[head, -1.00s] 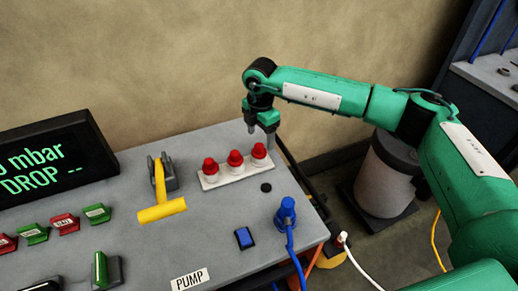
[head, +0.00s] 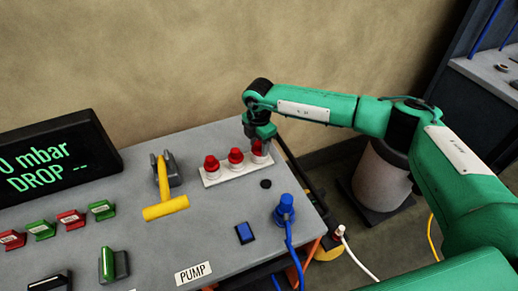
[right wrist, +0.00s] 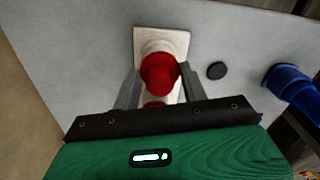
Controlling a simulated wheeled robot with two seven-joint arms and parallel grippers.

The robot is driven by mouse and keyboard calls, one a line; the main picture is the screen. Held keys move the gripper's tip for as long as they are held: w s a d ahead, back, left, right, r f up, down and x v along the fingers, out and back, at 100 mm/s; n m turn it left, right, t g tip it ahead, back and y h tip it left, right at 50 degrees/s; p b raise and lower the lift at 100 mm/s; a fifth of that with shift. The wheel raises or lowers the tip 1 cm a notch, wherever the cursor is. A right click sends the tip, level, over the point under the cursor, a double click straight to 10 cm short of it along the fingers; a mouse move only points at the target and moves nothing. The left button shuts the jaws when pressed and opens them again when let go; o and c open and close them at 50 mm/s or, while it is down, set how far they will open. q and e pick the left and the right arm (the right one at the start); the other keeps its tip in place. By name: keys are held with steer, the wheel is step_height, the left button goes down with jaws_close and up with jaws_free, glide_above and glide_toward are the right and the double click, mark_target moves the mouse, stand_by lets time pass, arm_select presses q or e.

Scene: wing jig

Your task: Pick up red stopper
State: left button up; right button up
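Three red stoppers sit in a row on a white strip on the grey bench top. The left one (head: 211,163) and the middle one (head: 236,157) are clear of the gripper. The rightmost stopper (head: 259,150) is partly hidden under my right gripper (head: 259,143). In the right wrist view, the fingers of my right gripper (right wrist: 160,86) stand on either side of this red stopper (right wrist: 159,71), with narrow gaps, so they look open around it. Another stopper (right wrist: 156,104) shows partly behind it, nearer the palm. My left gripper is out of view.
A yellow T-handle (head: 166,208) stands left of the white strip (head: 225,175). A blue connector with a cable (head: 285,207), a blue switch (head: 245,233) and a black disc (head: 266,184) lie to the right and front. A display (head: 55,155) stands at left.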

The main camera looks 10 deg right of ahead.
mark_target(259, 143)
steer(key=shift+c, duration=1.4)
steer(key=shift+r, duration=0.15)
step_height(259, 143, up, 23)
steer(key=b, duration=0.4)
steer(key=shift+b, duration=0.3)
